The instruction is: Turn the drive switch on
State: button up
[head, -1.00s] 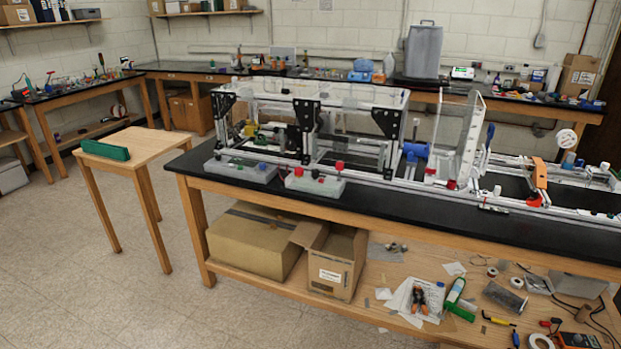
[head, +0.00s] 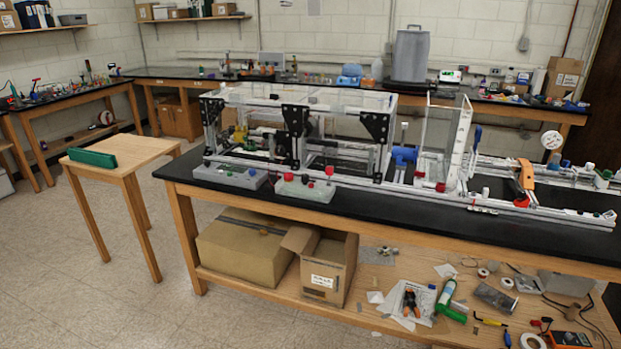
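My gripper is not in view. A long rig of aluminium extrusion with black brackets and clear panels (head: 350,101) stands on the black-topped bench (head: 400,214). Two grey control boxes sit at the bench's front edge before it. The left box (head: 228,179) carries small coloured parts. The right box (head: 305,191) carries a few red knobs or buttons, one of them a raised red knob (head: 329,171). I cannot tell which part is the drive switch or how it is set; they are too small.
A small wooden table (head: 138,158) with a green block (head: 92,158) stands left of the bench. Cardboard boxes (head: 240,250) and loose tools lie on the bench's lower shelf. Open floor (head: 110,295) lies in front and at left. Other benches line the walls.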

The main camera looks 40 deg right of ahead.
aim_at(305, 177)
jog(key=i, duration=0.9)
jog(key=u, duration=0.05)
